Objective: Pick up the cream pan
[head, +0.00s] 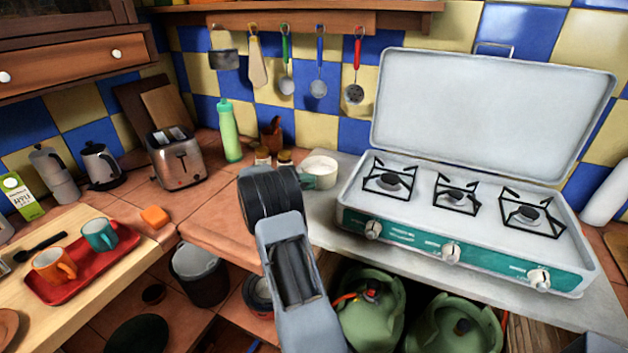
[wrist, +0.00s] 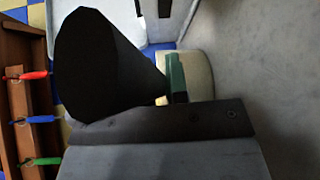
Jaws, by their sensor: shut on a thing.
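The cream pan (head: 321,168) sits on the grey counter just left of the stove, with pale contents or a pale inside showing at its top. Its green handle (head: 306,181) points left toward my arm. In the wrist view the pan (wrist: 194,78) is partly hidden behind my gripper (wrist: 170,90), with the green handle (wrist: 176,72) at the dark jaws. My gripper is shut on the handle. In the head view my own wrist hides the fingertips.
The stove (head: 450,245) with its raised lid stands close to the pan's right. Small jars (head: 284,158) and a green bottle (head: 229,135) stand to the left, behind my wrist. Utensils hang above. A toaster (head: 176,160) is farther left. The tiled counter front is clear.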

